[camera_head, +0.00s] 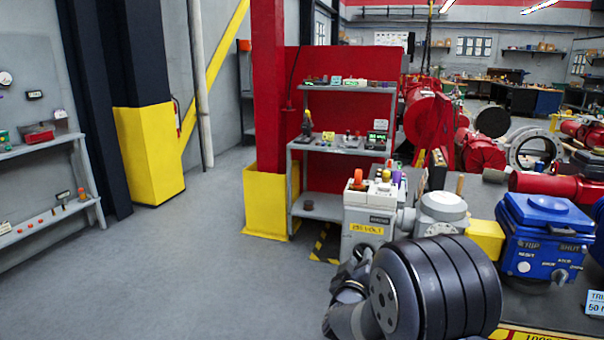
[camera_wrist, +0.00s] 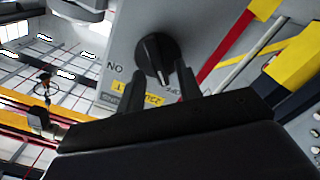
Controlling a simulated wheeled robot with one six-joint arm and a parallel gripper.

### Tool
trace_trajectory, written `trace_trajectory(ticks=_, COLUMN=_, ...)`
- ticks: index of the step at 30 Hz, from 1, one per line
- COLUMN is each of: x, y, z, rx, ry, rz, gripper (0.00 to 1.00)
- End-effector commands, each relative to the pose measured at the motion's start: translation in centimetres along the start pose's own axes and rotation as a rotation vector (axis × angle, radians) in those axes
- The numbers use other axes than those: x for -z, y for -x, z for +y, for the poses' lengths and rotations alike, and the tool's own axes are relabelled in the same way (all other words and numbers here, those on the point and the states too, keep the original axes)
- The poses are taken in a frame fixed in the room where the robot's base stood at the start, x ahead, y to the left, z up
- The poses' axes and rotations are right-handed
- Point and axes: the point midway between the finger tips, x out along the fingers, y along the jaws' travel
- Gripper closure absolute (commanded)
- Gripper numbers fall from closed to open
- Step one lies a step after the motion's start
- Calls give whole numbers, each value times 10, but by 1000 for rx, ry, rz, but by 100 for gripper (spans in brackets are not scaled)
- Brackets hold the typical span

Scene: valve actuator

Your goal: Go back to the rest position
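My gripper (camera_wrist: 163,82) shows in the wrist view with its two dark fingers apart and nothing held between them. A black rotary knob (camera_wrist: 152,56) on a light grey panel (camera_wrist: 200,30) is just beyond the fingertips. The lower end of the knob lies between the fingers in the picture. I cannot tell whether they touch it. Lettering "NO" and a yellow label (camera_wrist: 138,92) are beside the knob, partly covered by a finger. In the head view my dark arm fills the lower middle, and my gripper is hidden.
A blue actuator (camera_head: 545,238) is to the right on the bench. A yellow-based red column (camera_head: 265,205) and grey shelves (camera_head: 340,148) stand behind. The floor (camera_head: 170,270) at left is clear.

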Motion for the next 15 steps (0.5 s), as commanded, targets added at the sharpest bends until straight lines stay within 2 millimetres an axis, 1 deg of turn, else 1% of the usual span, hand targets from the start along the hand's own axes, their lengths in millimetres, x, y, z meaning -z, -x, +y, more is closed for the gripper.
trace_trajectory(ticks=3, x=0, y=-11, z=0, rx=0, ry=1, rz=0, gripper=66)
trace_trajectory(ticks=15, x=0, y=-10, z=0, rx=0, ry=-34, rz=1, gripper=66)
